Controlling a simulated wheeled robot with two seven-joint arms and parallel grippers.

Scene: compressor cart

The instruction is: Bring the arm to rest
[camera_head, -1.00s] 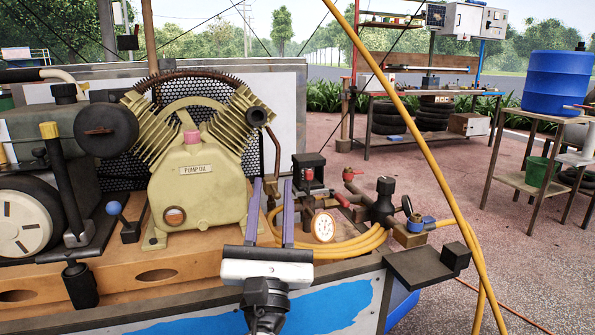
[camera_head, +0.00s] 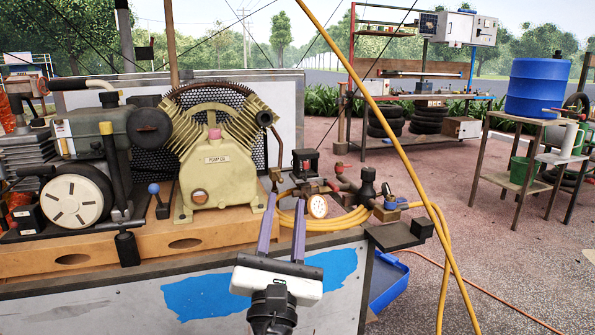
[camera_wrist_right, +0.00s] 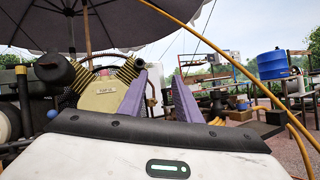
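My right gripper (camera_head: 282,228) is in front of the compressor cart (camera_head: 110,312) with its two purple fingers pointing up and apart, nothing between them. In the right wrist view the same fingers (camera_wrist_right: 158,98) stand apart and empty. The beige compressor pump (camera_head: 217,172), labelled "PUMP OIL", stands behind and left of the gripper on a wooden base. A pressure gauge (camera_head: 317,206) and coiled yellow hose (camera_head: 350,219) are just behind and right of the fingers. My left gripper is not in view.
Black-and-red pipe fittings (camera_head: 367,184) and a black plate (camera_head: 392,236) stick out at the cart's right end. A yellow hose (camera_head: 405,150) crosses diagonally at right. A blue barrel (camera_head: 537,88) stands on a table farther off. Red paving between is mostly clear.

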